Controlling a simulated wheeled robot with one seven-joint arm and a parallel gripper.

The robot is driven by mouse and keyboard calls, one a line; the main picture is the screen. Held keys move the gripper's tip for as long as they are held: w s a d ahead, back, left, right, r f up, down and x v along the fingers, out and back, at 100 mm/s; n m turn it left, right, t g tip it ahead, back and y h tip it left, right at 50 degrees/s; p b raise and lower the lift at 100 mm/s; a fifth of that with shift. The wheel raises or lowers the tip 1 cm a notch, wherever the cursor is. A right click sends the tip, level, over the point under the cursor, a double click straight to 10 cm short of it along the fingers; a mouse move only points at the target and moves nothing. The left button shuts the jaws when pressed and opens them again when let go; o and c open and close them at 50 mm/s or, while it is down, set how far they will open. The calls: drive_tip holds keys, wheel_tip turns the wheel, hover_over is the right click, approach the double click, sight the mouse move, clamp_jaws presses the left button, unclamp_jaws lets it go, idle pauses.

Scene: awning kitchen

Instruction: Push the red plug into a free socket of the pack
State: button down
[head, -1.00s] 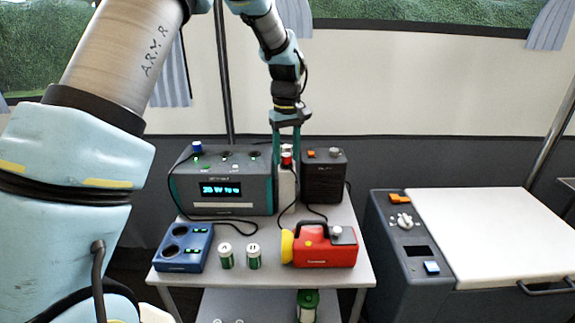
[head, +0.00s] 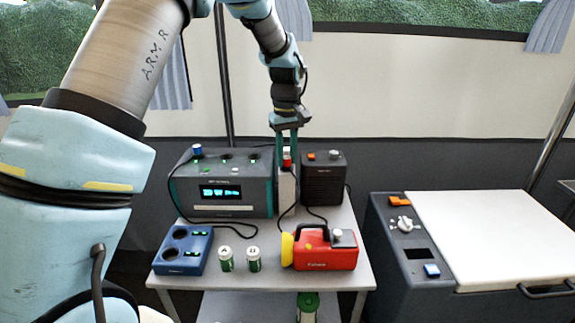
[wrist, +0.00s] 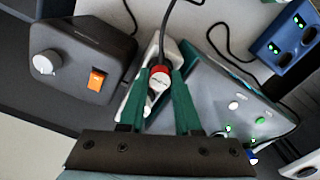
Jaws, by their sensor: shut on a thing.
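The red plug (head: 287,163) is between the fingers of my gripper (head: 288,157), which is shut on it. In the wrist view the red plug (wrist: 159,71) has a pale end and a dark cord. A white holder (head: 286,190) stands directly below; whether the plug still touches it I cannot tell. The grey pack (head: 254,189), with a lit display, stands just left of my gripper. Its top has a blue plug (head: 197,150) in the left socket and two dark sockets, middle (head: 227,156) and right (head: 254,157), with nothing visible in them.
A dark box (head: 323,180) with an orange switch stands close right of the holder. In front are a blue charger (head: 183,250), two green-and-white cells and a red lamp (head: 327,250). Black cords lie across the table. Air above the pack looks clear.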

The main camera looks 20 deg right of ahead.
sight(287, 158)
drive_tip(key=shift+r, duration=0.2)
drive_tip(key=shift+r+p, duration=1.5)
drive_tip(key=shift+r, duration=0.05)
drive_tip(key=shift+r, duration=0.1)
drive_tip(key=shift+r, duration=0.2)
wheel_tip(287, 158, up, 3)
drive_tip(key=p, duration=0.3)
drive_tip(key=shift+r, duration=0.15)
drive_tip(key=shift+w+a+f+p, duration=0.25)
drive_tip(key=shift+w+a+f, duration=0.55)
drive_tip(key=shift+w, duration=0.95)
drive_tip(key=shift+w+a+f+p, duration=0.25)
drive_tip(key=shift+w+a+f, duration=0.3)
drive_tip(key=shift+w+a, duration=0.9)
drive_tip(key=shift+w+a+f+p, duration=0.25)
drive_tip(key=shift+w+a+f, duration=0.4)
drive_tip(key=shift+w, duration=1.35)
drive_tip(key=shift+f+b, duration=0.45)
drive_tip(key=shift+f, duration=1.2)
